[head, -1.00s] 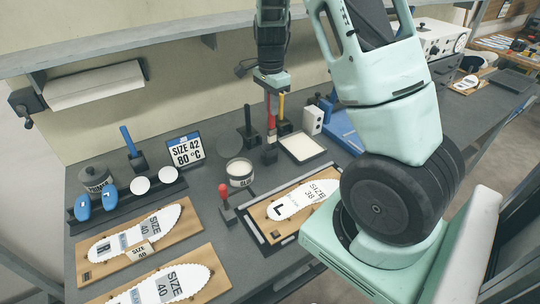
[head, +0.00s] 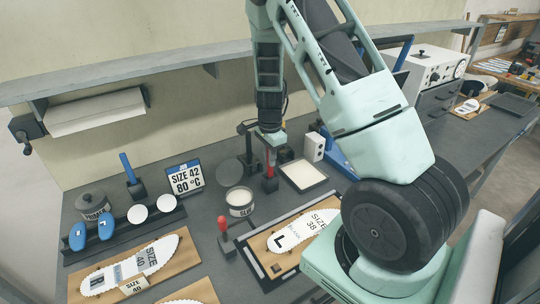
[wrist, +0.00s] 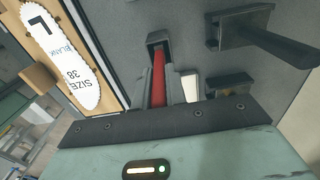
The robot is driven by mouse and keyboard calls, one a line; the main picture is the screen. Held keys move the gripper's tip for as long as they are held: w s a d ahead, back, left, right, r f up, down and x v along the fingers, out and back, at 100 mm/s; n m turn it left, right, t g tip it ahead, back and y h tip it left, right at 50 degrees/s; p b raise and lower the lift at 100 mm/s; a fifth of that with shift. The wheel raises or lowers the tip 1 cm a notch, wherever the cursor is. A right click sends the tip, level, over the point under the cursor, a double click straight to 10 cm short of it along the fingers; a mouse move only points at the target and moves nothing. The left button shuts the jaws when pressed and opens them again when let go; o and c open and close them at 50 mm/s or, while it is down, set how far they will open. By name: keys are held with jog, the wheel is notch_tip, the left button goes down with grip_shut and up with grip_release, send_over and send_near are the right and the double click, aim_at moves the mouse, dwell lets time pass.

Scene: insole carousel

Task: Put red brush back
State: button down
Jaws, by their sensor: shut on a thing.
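The red brush (head: 270,170) stands roughly upright under my gripper (head: 270,148), at the back middle of the bench. My gripper is shut on its red handle. In the wrist view the red handle (wrist: 158,80) lies between the fingers of my gripper (wrist: 160,88). Its lower end meets a small black holder (wrist: 157,40), which also shows in the head view (head: 270,185). I cannot tell how deep the brush sits in it. The bristles are hidden.
A glue pot (head: 240,210) stands left of the holder, and a cream-filled tray (head: 303,178) is to its right. A white box (head: 314,148) stands behind the tray. A red-knobbed lever (head: 222,222) and the size 38 insole (head: 300,232) are in front.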

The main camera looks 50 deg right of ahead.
jog(key=shift+f, duration=0.1)
jog(key=c, duration=1.4)
grip_release()
jog(key=shift+c, duration=0.2)
